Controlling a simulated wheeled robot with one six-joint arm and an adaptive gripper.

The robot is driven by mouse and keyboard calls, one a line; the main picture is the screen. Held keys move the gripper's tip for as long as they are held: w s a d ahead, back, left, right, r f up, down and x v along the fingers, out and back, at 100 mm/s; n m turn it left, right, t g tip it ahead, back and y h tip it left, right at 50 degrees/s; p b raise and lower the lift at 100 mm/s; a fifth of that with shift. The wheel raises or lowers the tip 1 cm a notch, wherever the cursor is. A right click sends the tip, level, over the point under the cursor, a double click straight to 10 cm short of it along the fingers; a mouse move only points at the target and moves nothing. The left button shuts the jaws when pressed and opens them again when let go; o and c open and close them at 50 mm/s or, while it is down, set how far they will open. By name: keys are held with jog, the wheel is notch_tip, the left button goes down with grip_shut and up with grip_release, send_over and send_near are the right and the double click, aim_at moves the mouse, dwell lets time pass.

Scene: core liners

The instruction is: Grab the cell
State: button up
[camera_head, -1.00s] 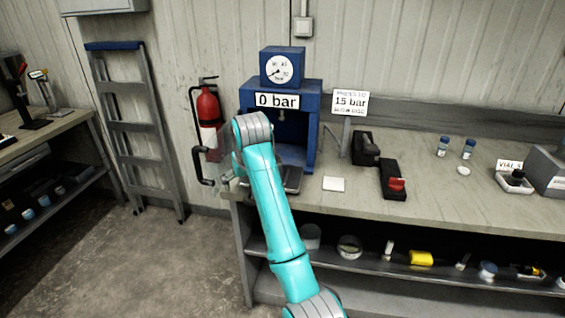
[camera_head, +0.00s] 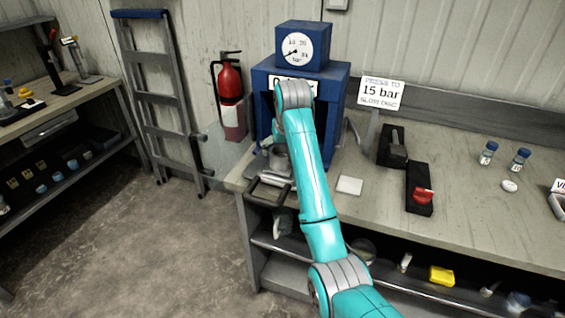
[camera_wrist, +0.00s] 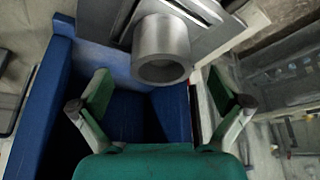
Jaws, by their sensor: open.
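The cell appears to be the grey metal cylinder with an open, hollow end (camera_wrist: 162,52) at the top middle of the wrist view. It sits against a flat grey plate (camera_wrist: 243,25). My gripper (camera_wrist: 160,88) is open, with its green fingers spread to the left and right. The cylinder lies beyond the fingertips, between their lines, and nothing is gripped. In the head view my arm reaches to the blue press (camera_head: 338,95) and hides most of my gripper.
A grey-framed tray (camera_head: 268,190) is at the bench's left end. A sign reading 15 bar (camera_head: 381,93) rises behind. Floor at left is clear.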

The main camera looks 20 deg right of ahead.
jog(key=shift+x, duration=2.9)
jog(key=shift+a, duration=0.1)
jog(key=c, duration=1.7)
jog(key=shift+r, duration=0.2)
jog(key=shift+c, duration=0.7)
